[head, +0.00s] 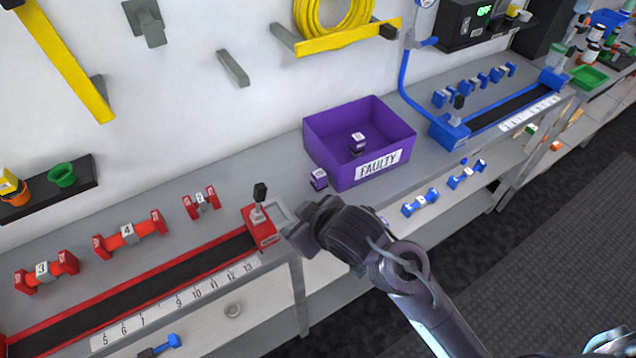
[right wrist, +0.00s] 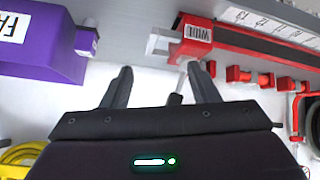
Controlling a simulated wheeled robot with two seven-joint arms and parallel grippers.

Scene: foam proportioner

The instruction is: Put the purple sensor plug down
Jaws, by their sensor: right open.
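One purple sensor plug (head: 319,178) with a white label stands on the grey bench, just outside the front left corner of the purple FAULTY box (head: 335,165). It also shows beside the box in the right wrist view (right wrist: 87,41). A second purple plug (head: 358,141) is inside the box. My right gripper (head: 292,232) is at the bench's front edge, right of the red rail's end block and apart from the plugs. In the right wrist view its fingers (right wrist: 160,86) are spread with no plug between them.
The red rail (head: 170,285) has an upright black-handled lever (head: 260,194) near my right gripper. Red fittings (head: 127,235) lie behind the rail. A blue rail (head: 510,106) and blue fittings (head: 420,203) are to the right. Bare bench lies left of the box.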

